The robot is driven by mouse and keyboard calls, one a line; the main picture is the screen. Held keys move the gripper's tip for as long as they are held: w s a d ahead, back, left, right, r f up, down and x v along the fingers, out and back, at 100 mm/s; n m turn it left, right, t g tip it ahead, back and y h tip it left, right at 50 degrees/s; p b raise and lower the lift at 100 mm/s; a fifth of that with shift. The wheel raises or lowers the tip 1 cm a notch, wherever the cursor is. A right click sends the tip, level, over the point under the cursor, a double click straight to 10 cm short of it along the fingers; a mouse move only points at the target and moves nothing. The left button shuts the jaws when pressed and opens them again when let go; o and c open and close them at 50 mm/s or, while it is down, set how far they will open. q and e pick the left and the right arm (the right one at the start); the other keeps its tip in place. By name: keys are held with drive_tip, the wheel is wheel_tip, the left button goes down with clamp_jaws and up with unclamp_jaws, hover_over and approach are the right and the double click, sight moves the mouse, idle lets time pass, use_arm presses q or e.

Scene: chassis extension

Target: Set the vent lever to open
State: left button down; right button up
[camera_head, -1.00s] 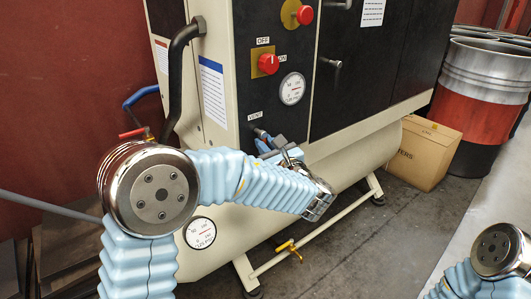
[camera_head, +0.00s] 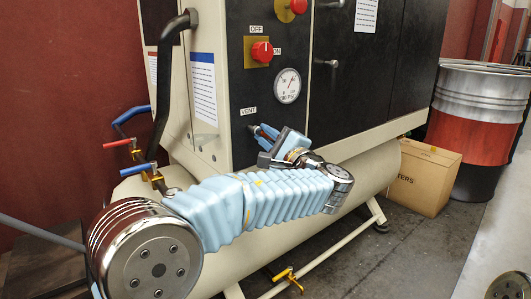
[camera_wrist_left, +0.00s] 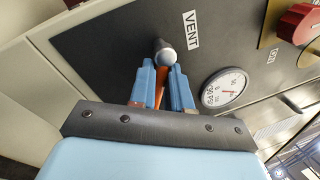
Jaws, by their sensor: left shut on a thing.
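The vent lever (camera_wrist_left: 165,53) has a rounded metal end and shows between the blue fingers of my left gripper (camera_wrist_left: 160,80) in the left wrist view. An orange strip shows between the fingers below it. The VENT label (camera_wrist_left: 190,29) is just beside the lever on the dark panel. In the head view my left gripper (camera_head: 264,132) is at the panel, just below the VENT label (camera_head: 248,111), shut on the lever. Only the lever's dark end (camera_head: 254,127) shows there; the fingers hide the rest. My right gripper is out of view.
A pressure gauge (camera_head: 287,86) and a red OFF/ON knob (camera_head: 262,52) sit above on the panel. A tank (camera_head: 375,170) runs below the cabinet. Red and blue valve handles (camera_head: 130,117) are at left. A carton (camera_head: 422,182) and a drum (camera_head: 480,125) stand at right.

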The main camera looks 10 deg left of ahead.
use_arm(q)
drive_tip(key=shift+w+d+r+n+g+y+b, duration=0.1)
drive_tip(key=shift+n+g+y+b, duration=0.15)
drive_tip(key=shift+n+b, duration=0.6)
drive_tip(key=shift+r+n+g+y+b, duration=0.2)
drive_tip(key=shift+n+b, duration=0.1)
drive_tip(key=shift+n, duration=1.05)
drive_tip(key=shift+w+d+r+n+g+y+b, duration=0.2)
drive_tip(key=shift+n+b, duration=0.4)
drive_tip(key=shift+n, duration=0.5)
drive_tip(key=shift+s+a+f, duration=0.1)
drive_tip(key=shift+s+a, duration=0.05)
drive_tip(key=c, duration=1.1)
unclamp_jaws()
drive_tip(key=v, duration=1.3)
drive_tip(key=shift+s+d+f+p, duration=0.1)
drive_tip(key=shift+s+d+p, duration=0.2)
drive_tip(key=shift+p, duration=0.05)
drive_tip(key=shift+w+f, duration=0.1)
